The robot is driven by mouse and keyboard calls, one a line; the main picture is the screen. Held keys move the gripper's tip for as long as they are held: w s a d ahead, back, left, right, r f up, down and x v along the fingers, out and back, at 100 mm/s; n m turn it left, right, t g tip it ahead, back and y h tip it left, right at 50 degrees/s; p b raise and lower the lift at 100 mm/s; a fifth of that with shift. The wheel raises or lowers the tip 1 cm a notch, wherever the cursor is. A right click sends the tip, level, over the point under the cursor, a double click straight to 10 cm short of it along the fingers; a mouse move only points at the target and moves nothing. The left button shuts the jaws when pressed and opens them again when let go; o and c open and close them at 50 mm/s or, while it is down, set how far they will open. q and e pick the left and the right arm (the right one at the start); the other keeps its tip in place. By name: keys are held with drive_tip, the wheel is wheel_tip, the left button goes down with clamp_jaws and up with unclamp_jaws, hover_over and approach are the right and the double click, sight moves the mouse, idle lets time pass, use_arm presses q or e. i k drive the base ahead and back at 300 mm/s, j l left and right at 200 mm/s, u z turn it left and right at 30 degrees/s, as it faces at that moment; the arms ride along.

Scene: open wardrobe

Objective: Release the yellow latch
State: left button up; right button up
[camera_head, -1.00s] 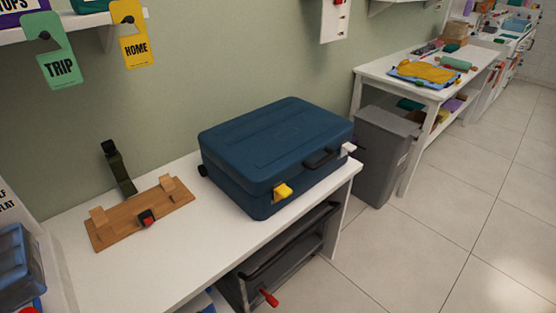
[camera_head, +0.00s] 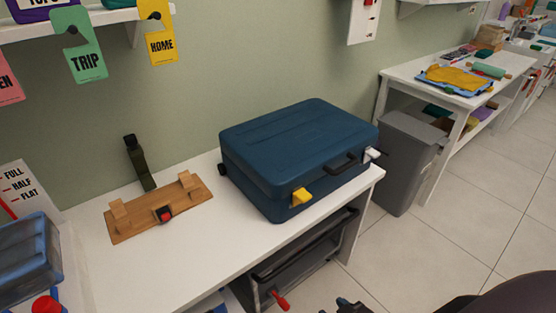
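A closed dark blue suitcase (camera_head: 298,150) lies flat on the white table, its front side facing me. The yellow latch (camera_head: 302,197) sits on the left part of its front side. A white latch (camera_head: 373,153) is at the right end of that side, with a black handle (camera_head: 338,164) between the two. Nothing touches the yellow latch. A small dark tip (camera_head: 346,305) at the bottom edge seems to be part of my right gripper, mostly cut off, so its opening cannot be told. My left gripper is out of view.
A wooden board (camera_head: 160,208) with blocks and a dark strap stands left of the suitcase on the white table (camera_head: 205,250). A black bin with a red handle (camera_head: 281,300) is below. A grey bin (camera_head: 405,165) stands right. Tags hang above.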

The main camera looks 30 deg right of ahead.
sight(301, 196)
drive_tip(key=l+u, duration=0.3)
drive_tip(key=k+l+u, duration=0.1)
drive_tip(key=l+u, duration=0.2)
drive_tip(key=l, duration=0.2)
drive_tip(key=k+l+u, duration=0.15)
drive_tip(key=l, duration=0.3)
drive_tip(key=l+u, duration=0.15)
drive_tip(key=l, duration=0.25)
drive_tip(key=k+l+u, duration=0.15)
drive_tip(key=l, duration=0.25)
drive_tip(key=k+l+u, duration=0.15)
drive_tip(key=k+l, duration=0.2)
drive_tip(key=l, duration=0.2)
drive_tip(key=k+l, duration=0.15)
drive_tip(key=l, duration=0.25)
drive_tip(key=k+l, duration=0.2)
drive_tip(key=l, duration=0.2)
drive_tip(key=k+l, duration=0.2)
drive_tip(key=l, duration=0.2)
drive_tip(key=k+l+u, duration=0.1)
drive_tip(key=l, duration=0.3)
drive_tip(key=k+l, duration=0.25)
drive_tip(key=l, duration=0.15)
drive_tip(key=k+l, duration=0.2)
drive_tip(key=l, duration=0.2)
